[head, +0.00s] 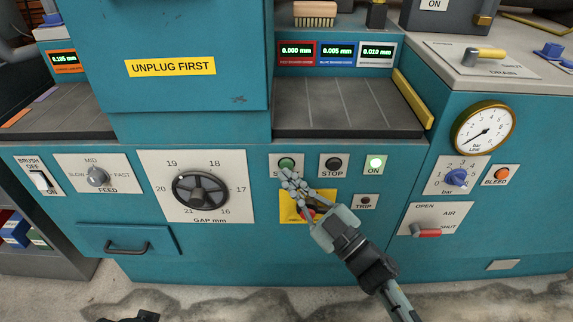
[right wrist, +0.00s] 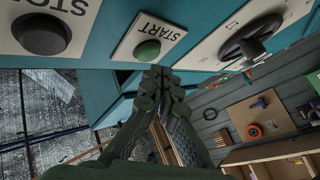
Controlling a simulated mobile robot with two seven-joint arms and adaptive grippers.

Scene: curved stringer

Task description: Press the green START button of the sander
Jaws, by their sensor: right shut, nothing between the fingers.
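The green START button (head: 286,162) sits on a pale plate on the sander's teal front, left of the dark STOP button (head: 334,163). My right gripper (head: 287,177) is shut and empty. Its fingertips are just below the START button in the head view and hide part of its label.
A yellow plate (head: 288,216) with a red knob lies behind my right gripper, partly hidden. The gap handwheel (head: 200,190) stands out at left. The floor in front is clear.

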